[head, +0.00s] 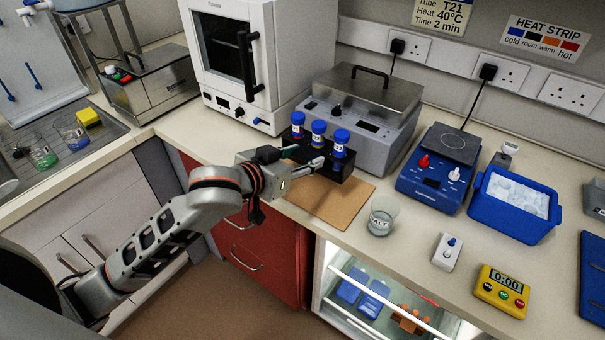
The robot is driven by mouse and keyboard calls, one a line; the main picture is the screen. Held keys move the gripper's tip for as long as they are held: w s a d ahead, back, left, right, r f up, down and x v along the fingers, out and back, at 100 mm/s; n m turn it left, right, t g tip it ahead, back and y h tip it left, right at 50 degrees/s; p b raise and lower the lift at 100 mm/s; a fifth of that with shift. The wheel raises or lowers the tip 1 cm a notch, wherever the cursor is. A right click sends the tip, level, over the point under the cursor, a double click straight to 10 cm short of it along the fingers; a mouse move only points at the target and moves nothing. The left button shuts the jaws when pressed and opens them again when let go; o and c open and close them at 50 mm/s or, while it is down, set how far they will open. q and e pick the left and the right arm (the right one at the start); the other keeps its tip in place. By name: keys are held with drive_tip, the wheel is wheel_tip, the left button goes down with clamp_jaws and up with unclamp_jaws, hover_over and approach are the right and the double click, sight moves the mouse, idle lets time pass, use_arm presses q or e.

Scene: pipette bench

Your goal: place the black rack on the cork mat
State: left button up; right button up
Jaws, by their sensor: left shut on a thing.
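The black rack (332,167) holds three tubes with blue caps, upright. It is at the back part of the cork mat (335,202), in front of the grey lidded bath; I cannot tell whether it rests on the mat or is just above it. My left gripper (308,164) is shut on the rack at its left front side and hides part of it. The front of the mat is bare. My right gripper is not in view.
A glass beaker (382,216) stands right of the mat. The grey lidded bath (368,115) is close behind the rack. A blue hotplate stirrer (437,180), a blue ice tub (513,207), a white switch box (446,252) and a yellow timer (501,291) stand further right.

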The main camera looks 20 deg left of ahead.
use_arm(q)
drive_tip(key=shift+f, duration=2.65)
drive_tip(key=o, duration=1.6)
drive_tip(key=shift+f, duration=0.1)
drive_tip(key=shift+c, duration=0.2)
drive_tip(key=v, duration=0.7)
drive_tip(key=shift+s, duration=0.2)
drive_tip(key=shift+a, duration=0.1)
